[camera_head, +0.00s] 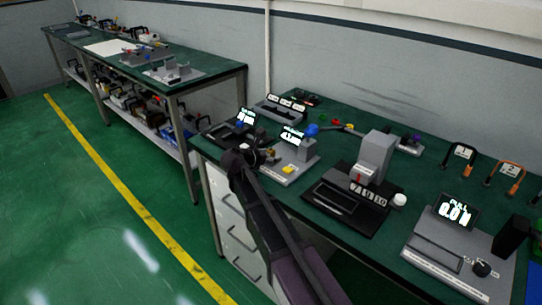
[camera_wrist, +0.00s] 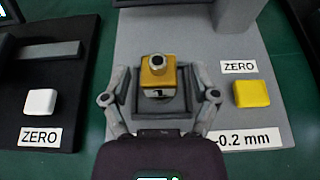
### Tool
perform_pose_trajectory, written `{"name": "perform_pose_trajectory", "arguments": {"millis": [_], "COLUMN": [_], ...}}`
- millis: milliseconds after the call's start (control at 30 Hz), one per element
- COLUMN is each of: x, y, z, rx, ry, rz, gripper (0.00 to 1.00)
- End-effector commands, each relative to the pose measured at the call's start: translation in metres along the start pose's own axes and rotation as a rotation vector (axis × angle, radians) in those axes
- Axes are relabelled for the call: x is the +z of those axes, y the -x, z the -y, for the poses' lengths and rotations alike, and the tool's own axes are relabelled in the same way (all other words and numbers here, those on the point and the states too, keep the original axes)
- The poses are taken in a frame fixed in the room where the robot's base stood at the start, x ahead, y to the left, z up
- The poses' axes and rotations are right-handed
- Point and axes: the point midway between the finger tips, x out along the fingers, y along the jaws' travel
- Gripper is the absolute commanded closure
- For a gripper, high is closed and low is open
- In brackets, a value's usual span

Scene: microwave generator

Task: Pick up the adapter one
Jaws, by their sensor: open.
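Adapter one is a gold block with a round silver-rimmed connector on top. In the wrist view the adapter (camera_wrist: 157,72) carries a label reading 1 and sits in a dark square holder (camera_wrist: 179,105) on a grey device. My gripper (camera_wrist: 159,82) is open, its two fingers to the left and right of the adapter with visible gaps. In the head view my gripper (camera_head: 246,158) is over the front left of the green table, by the grey device (camera_head: 283,172).
A yellow ZERO button (camera_wrist: 252,93) is right of my gripper. A black device with a white ZERO button (camera_wrist: 40,102) is on the left.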

Motion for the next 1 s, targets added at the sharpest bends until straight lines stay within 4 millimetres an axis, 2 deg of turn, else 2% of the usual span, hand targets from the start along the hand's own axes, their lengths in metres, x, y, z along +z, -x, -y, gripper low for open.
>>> {"name": "perform_pose_trajectory", "arguments": {"millis": [167,267,433,1000], "x": [0.0001,0.0001,0.0001,0.0044], "y": [-0.0002,-0.0003,-0.0004,0.0009], "z": [0.0002,0.0003,0.0004,0.0009], "rx": [0.000,-0.001,-0.001,-0.002], "ry": [0.000,0.000,-0.001,-0.001], "rz": [0.000,0.000,0.000,-0.001], "gripper": [0.23,0.50,1.00,1.00]}}
